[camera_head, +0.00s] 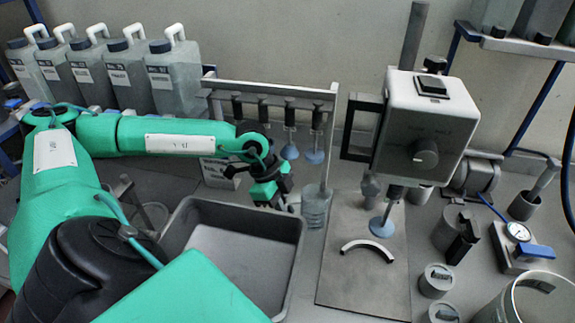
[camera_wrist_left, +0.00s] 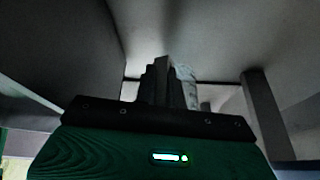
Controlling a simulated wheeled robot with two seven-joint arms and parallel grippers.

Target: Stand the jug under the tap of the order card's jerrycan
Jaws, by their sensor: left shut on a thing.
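The clear jug (camera_head: 316,206) is upright just right of my left gripper (camera_head: 289,203) in the head view. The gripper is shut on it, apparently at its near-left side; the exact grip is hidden. In the left wrist view the dark fingers (camera_wrist_left: 165,88) are together, with a pale part of the jug (camera_wrist_left: 186,74) behind them. Several grey jerrycans (camera_head: 175,78) with white handles and dark caps stand in a row at the back left. Their labels are too small to read surely, and their taps are hidden. A white card (camera_head: 218,173), perhaps the order card, is partly behind my left arm. My right gripper is not in view.
A grey bin (camera_head: 300,233) lies below my left gripper. A rack (camera_head: 270,88) with hanging stirrers stands behind it. A white mixer (camera_head: 425,125) stands over a base plate (camera_head: 365,280) to the right. Cups, a gauge and a glass vessel crowd the far right.

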